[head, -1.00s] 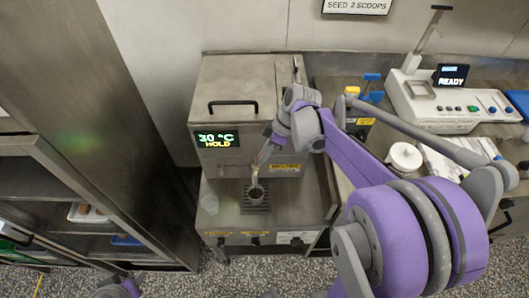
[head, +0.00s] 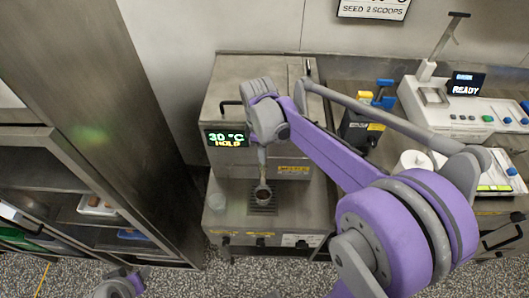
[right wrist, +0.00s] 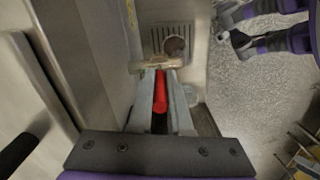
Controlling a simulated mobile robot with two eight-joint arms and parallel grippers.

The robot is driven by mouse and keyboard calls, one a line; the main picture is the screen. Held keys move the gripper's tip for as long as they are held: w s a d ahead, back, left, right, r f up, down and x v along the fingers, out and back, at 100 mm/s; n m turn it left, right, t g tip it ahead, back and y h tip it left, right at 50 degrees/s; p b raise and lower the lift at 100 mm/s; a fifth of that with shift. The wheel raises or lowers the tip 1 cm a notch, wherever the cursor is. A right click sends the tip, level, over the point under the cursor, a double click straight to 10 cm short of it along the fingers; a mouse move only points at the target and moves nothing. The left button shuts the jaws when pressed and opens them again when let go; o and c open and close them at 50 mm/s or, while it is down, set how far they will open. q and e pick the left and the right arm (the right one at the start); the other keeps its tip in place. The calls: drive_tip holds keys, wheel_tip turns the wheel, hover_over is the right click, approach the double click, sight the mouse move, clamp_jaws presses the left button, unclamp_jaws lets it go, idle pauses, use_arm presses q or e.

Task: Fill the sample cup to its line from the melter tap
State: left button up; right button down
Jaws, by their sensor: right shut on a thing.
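The melter (head: 223,110) is a steel box whose display (head: 227,140) reads 30 °C HOLD. A small cup with dark brown contents (head: 263,195) stands on the slotted drip grate under the tap; it also shows in the right wrist view (right wrist: 174,46). Its fill line and any stream cannot be made out. My right gripper (right wrist: 160,75) is shut on the red tap handle (right wrist: 160,92), just behind the metal tap (right wrist: 155,65). In the head view my right gripper (head: 262,164) hides the handle. Part of my left arm shows at the lower left, its jaws out of view.
An empty clear cup (head: 217,201) stands left of the grate. A tall steel cabinet (head: 150,110) is close on the left. A white device reading READY (head: 462,100), a white round container (head: 415,163) and a dark box with yellow and blue parts (head: 360,128) are on the right counter.

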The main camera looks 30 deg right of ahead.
drive_tip(key=c, duration=0.8)
unclamp_jaws()
drive_tip(key=shift+c, duration=0.2)
drive_tip(key=shift+r, duration=0.1)
drive_tip(key=r, duration=1)
drive_tip(key=shift+w+a+r+p, duration=0.2)
drive_tip(key=shift+a+r+p, duration=0.05)
drive_tip(key=shift+r+p, duration=0.1)
drive_tip(key=s+a+f+m+t, duration=0.3)
drive_tip(key=s+f+m, duration=0.1)
drive_tip(key=s, duration=0.3)
drive_tip(key=s+a+f+m+t, duration=0.3)
drive_tip(key=s+f+m, duration=0.2)
drive_tip(key=s+f, duration=0.2)
drive_tip(key=shift+s+a+f, duration=0.2)
drive_tip(key=shift+s+a, duration=0.05)
drive_tip(key=shift+s, duration=0.3)
